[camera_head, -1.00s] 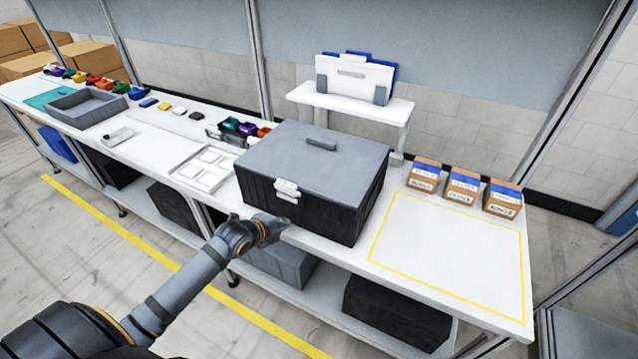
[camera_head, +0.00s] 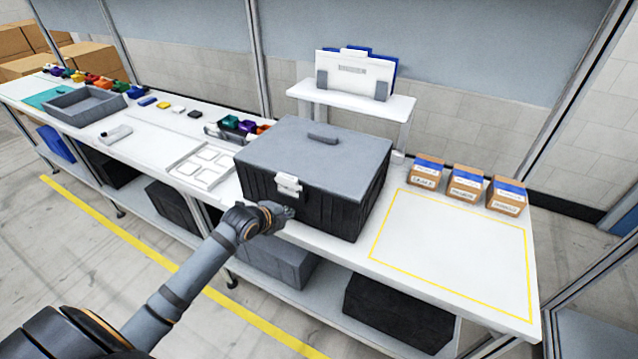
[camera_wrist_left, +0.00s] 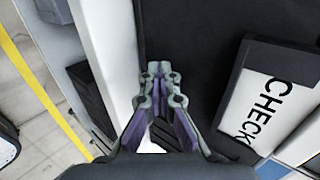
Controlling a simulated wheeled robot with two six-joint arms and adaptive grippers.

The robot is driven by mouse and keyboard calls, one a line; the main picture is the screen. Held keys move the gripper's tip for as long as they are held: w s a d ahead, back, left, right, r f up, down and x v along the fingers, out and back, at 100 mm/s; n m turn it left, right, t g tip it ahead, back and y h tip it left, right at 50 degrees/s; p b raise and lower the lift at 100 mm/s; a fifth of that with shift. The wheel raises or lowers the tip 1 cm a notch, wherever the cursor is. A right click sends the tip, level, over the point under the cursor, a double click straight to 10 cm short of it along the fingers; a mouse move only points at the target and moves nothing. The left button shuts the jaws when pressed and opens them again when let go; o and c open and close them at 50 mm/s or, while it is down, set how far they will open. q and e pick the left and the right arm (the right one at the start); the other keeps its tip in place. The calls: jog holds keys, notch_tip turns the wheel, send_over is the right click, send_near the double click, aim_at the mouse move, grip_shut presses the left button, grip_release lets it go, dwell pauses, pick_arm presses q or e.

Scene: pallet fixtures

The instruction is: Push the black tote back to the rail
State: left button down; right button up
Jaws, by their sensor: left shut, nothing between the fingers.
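The black tote (camera_head: 325,200) with a grey lid (camera_head: 318,150) and lid handle sits on the white table, its front face toward me. A white tag (camera_head: 289,184) is on its front. In the left wrist view the tag (camera_wrist_left: 270,95) reads "CHECK", beside the tote's dark face (camera_wrist_left: 210,40). My left gripper (camera_head: 284,214) is shut and empty, low at the tote's front face, below the tag. Its fingertips (camera_wrist_left: 160,72) point at the dark face; I cannot tell whether they touch it. I cannot make out a rail behind the tote. My right gripper is not in view.
A white riser (camera_head: 350,103) with a file holder stands behind the tote. Several small boxes (camera_head: 465,185) stand to its right, behind a clear yellow-outlined area (camera_head: 450,250). A white tray (camera_head: 205,165) and small coloured bins (camera_head: 238,125) are on the left.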

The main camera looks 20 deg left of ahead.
pick_arm(q)
jog(key=shift+w+d+b, duration=0.1)
jog(key=shift+w+b, duration=0.75)
jog(key=shift+w, duration=0.5)
jog(key=shift+w+d+b, duration=0.1)
jog(key=shift+w+b, duration=0.7)
jog(key=shift+w, duration=0.7)
jog(key=shift+w+d+b, duration=0.15)
jog(key=shift+w+b, duration=0.55)
jog(key=shift+w, duration=1.1)
jog(key=shift+w+d+b, duration=0.15)
jog(key=shift+w+b, duration=0.5)
jog(key=shift+w, duration=1.15)
jog(key=shift+s+r+p, duration=0.1)
jog(key=shift+s+p, duration=0.05)
jog(key=shift+p, duration=0.15)
jog(key=s+p, duration=0.2)
jog(key=s, duration=0.1)
jog(key=s+p, duration=0.1)
jog(key=shift+s+a+r+p, duration=0.1)
jog(key=shift+s+a+p, duration=0.15)
jog(key=shift+s+p, duration=0.15)
jog(key=shift+s, duration=0.45)
jog(key=shift+f, duration=0.2)
